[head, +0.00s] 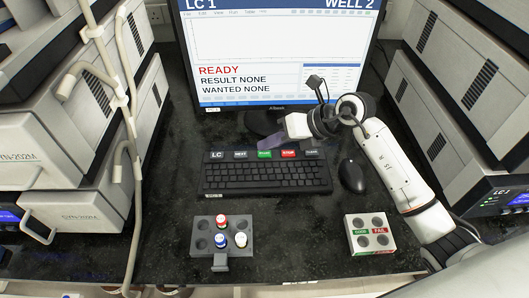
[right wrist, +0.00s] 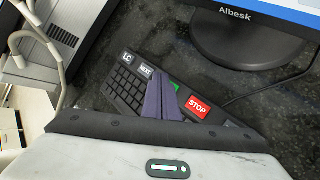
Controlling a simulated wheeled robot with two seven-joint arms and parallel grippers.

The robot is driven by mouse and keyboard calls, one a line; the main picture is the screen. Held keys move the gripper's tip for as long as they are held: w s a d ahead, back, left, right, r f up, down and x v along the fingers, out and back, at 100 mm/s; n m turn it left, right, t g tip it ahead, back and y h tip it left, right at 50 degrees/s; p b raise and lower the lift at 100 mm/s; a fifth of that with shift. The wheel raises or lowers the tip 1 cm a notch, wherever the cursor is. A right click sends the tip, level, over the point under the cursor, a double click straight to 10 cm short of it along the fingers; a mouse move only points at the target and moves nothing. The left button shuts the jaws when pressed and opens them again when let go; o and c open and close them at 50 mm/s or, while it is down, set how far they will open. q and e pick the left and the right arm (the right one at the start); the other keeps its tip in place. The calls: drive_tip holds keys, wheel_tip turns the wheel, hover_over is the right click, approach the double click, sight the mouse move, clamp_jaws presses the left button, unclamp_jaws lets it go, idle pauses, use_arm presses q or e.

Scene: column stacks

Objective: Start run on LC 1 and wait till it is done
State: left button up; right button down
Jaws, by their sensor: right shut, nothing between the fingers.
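The monitor (head: 275,55) at the back shows LC 1, WELL 2, READY in red, RESULT NONE and WANTED NONE. The black keyboard (head: 265,177) lies in front of it. Its top row has the LC key (head: 215,155), NEXT key (head: 240,155), a green key (head: 264,153), the red STOP key (head: 288,153) and one more dark key. My right gripper (head: 266,143) is shut and empty, its purple fingers just behind the green key. In the right wrist view the fingers (right wrist: 160,100) partly cover the green key (right wrist: 174,92), beside STOP (right wrist: 198,107); contact cannot be told. My left gripper is not in view.
A grey vial rack (head: 207,251) holds red-, blue- and white-capped vials in front of the keyboard. A small block with green and red FAIL labels (head: 371,250) stands at right. A mouse (head: 352,174) lies beside the keyboard. Stacked instruments flank both sides.

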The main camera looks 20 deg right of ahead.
sight(269, 155)
drive_tip(key=shift+f, duration=0.35)
drive_tip(key=shift+f+b, duration=0.35)
drive_tip(key=shift+f, duration=0.05)
idle(0.5)
idle(0.3)
drive_tip(key=shift+r+p, duration=0.8)
drive_tip(key=shift+r, duration=0.05)
wheel_tip(269, 155, up, 5)
drive_tip(key=p, duration=0.4)
drive_tip(key=shift+r, duration=0.1)
idle(4.8)
